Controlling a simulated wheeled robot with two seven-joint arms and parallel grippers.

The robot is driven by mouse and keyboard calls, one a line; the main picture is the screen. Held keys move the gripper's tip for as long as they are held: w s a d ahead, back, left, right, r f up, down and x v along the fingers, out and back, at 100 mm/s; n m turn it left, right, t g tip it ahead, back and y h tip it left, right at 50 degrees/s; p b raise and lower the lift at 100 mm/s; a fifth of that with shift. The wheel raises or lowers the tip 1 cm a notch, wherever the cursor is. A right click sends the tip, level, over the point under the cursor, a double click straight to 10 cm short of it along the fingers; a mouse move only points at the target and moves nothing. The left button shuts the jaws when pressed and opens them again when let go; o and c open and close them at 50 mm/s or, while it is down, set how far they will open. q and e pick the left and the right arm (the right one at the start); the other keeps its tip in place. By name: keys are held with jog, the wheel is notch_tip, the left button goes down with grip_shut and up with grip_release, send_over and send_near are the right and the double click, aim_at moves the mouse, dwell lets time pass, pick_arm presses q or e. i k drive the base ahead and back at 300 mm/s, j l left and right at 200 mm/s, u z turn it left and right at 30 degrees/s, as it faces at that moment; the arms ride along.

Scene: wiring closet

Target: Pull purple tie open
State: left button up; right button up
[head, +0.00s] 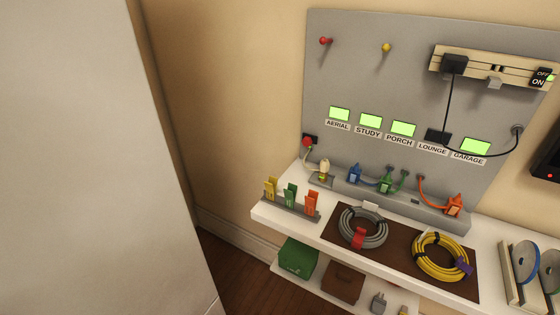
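The purple tie (463,266) is a small purple band on the right side of a coil of yellow cable (437,276). The coil lies on the right part of a brown mat (397,261) on the white shelf. The tie looks wrapped around the coil, with a part sticking out to the right; its fastening is too small to make out. Black bands also show on the yellow coil. Neither of my grippers is in the head view.
A grey coil with a red tie (358,238) lies left of the yellow coil. Coloured plugs (385,183) stand behind on a grey ledge. Reels in a rack (523,268) stand at right. A large pale panel (85,160) fills the left. A lower shelf holds a green box (298,258).

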aim_at(460, 264)
jog(key=k+l+z, duration=0.1)
jog(key=z, duration=0.3)
jog(key=k+l+z, duration=0.1)
jog(key=z, duration=0.25)
jog(key=l+z, duration=0.25)
jog(key=z, duration=0.15)
jog(key=k, duration=0.05)
